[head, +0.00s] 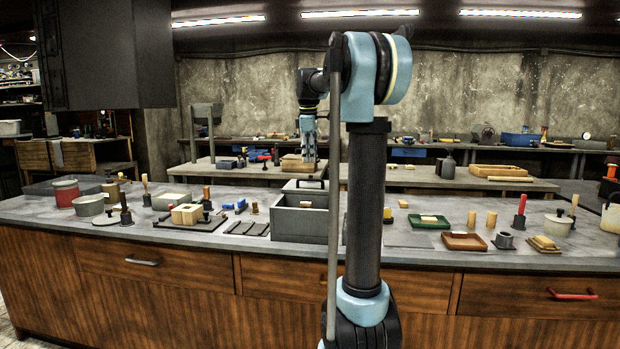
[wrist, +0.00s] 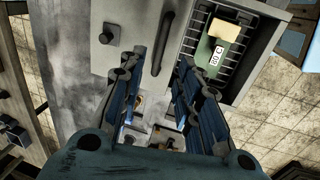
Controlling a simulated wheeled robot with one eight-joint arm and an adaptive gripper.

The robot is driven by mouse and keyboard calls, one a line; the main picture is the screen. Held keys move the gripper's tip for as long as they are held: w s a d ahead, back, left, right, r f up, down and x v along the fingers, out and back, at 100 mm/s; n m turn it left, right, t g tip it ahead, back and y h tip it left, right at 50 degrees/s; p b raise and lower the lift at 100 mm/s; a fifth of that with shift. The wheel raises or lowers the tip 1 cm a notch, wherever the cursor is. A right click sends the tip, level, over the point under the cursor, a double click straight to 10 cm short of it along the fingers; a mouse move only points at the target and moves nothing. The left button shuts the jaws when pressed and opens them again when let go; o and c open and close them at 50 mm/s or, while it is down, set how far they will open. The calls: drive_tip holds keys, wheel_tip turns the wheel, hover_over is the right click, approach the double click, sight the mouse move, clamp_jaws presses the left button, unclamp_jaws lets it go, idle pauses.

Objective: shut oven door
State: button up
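In the wrist view a pale grey oven-like body shows. It has a dark knob (wrist: 107,37) on its flat face and a long dark handle bar (wrist: 168,38). Beside the bar is an uncovered slatted compartment (wrist: 190,45), so the door appears open; the door's exact edges are unclear. A green labelled item (wrist: 224,58) and a tan block (wrist: 226,30) lie in it. My gripper (wrist: 163,62) has its two fingers spread with nothing between them, near the handle; I cannot tell whether it touches. In the head view my gripper (head: 308,135) points down beyond the front counter.
The front counter (head: 400,240) holds a grey box (head: 303,222), a green tray (head: 429,222), a brown tray (head: 464,242) and several small tools and blocks. A second table (head: 230,172) stands behind it. Tiled floor (wrist: 285,120) shows to the right in the wrist view.

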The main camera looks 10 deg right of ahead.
drive_tip(key=f, duration=0.3)
drive_tip(key=w+f, duration=0.1)
drive_tip(key=f, duration=0.4)
drive_tip(key=shift+w+d+f, duration=0.3)
clamp_jaws()
